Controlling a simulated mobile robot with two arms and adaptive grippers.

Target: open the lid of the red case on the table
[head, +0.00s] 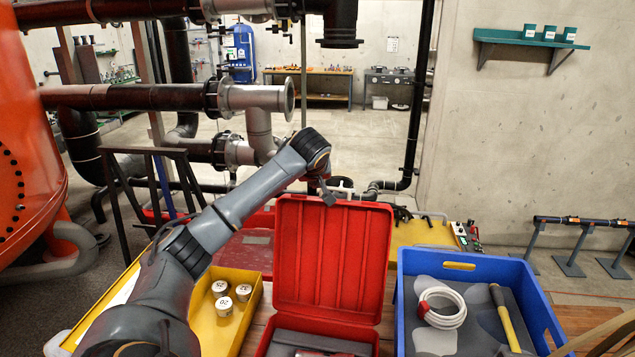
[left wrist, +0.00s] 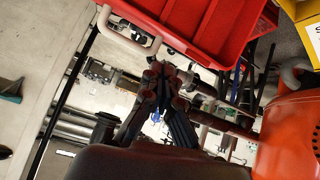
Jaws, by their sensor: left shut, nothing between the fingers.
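The red case (head: 262,345) stands on the table at the bottom middle of the head view. Its ribbed red lid (head: 333,255) stands up, about upright, showing its inside. Grey lining and part of a red item show in the case; the front is cut off. My left gripper (head: 328,196) is at the lid's top edge, pointing down; whether it touches the lid is not clear. In the left wrist view its fingers (left wrist: 165,82) are shut and empty, with the red lid (left wrist: 205,28) and a pale handle (left wrist: 128,38) close by. My right gripper is not in view.
A yellow tray (head: 252,308) with three white-topped cans (head: 224,306) stands left of the case. A blue crate (head: 475,265) with a white hose coil (head: 441,307) and a yellow-handled tool (head: 505,318) stands right. Dark pipes (head: 130,97) and an orange tank (head: 25,180) are behind and left.

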